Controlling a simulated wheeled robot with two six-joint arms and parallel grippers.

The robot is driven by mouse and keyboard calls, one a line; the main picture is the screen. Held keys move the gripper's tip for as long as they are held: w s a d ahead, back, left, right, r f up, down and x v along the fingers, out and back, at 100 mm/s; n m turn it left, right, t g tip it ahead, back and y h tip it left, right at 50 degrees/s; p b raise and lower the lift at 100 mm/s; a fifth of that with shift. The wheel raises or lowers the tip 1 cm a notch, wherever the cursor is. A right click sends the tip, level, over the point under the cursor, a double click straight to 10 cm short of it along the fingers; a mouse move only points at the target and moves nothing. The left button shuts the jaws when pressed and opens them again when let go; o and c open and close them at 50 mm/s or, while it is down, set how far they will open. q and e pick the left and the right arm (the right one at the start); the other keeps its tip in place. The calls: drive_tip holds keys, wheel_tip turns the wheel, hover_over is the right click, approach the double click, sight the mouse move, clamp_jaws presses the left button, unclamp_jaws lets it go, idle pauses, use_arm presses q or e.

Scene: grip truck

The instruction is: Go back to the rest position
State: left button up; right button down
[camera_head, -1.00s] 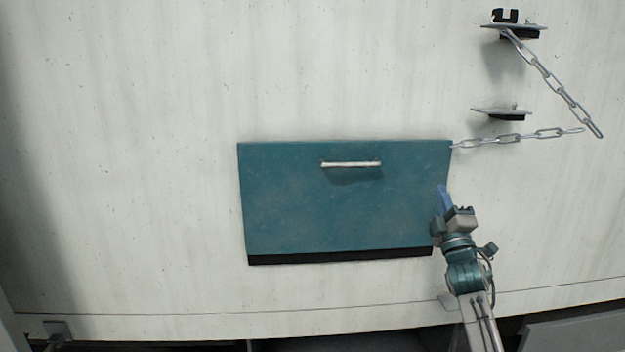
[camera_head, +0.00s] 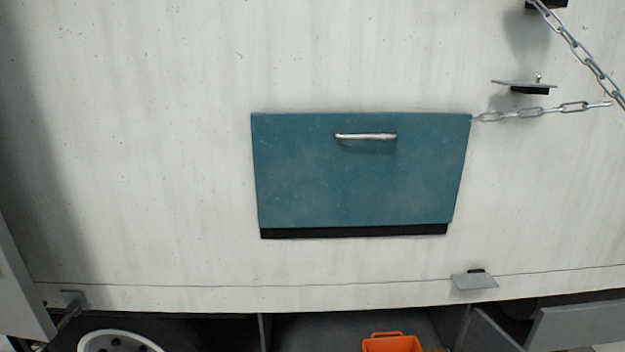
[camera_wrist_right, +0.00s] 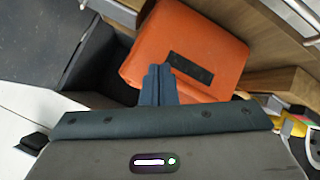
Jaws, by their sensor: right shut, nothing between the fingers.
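In the head view neither of my grippers shows. In the right wrist view my right gripper (camera_wrist_right: 158,84) is shut and empty, its two fingers pressed together. Its tips lie in front of an orange case (camera_wrist_right: 185,45) with a dark label. I cannot tell the distance between them, but nothing is held. A teal panel (camera_head: 362,180) with a pale bar handle (camera_head: 366,136) and a black lower edge sits against the white truck side (camera_head: 150,150). My left gripper is out of view.
A chain (camera_head: 545,111) runs right from the panel's top right corner. Small metal brackets (camera_head: 525,84) stick out of the wall. Below are a wheel (camera_head: 120,342), an open compartment with an orange container (camera_head: 390,344), and a grey flap (camera_head: 580,324).

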drive_tip(key=s+a+f+m+g, duration=0.1)
drive_tip(key=s+f+g, duration=0.1)
drive_tip(key=s+f, duration=0.75)
drive_tip(key=s+f+m+g, duration=0.25)
drive_tip(key=s+f, duration=0.45)
drive_tip(key=s, duration=0.6)
drive_tip(key=s+a+f+m+g, duration=0.1)
drive_tip(key=s+f+g, duration=0.1)
drive_tip(key=s, duration=1.1)
drive_tip(key=s+a+f+m+g+b, duration=0.1)
drive_tip(key=s+f, duration=0.4)
drive_tip(key=s, duration=0.7)
drive_tip(key=shift+s+g+y, duration=0.3)
drive_tip(key=shift+s+g, duration=0.05)
drive_tip(key=shift+g, duration=0.5)
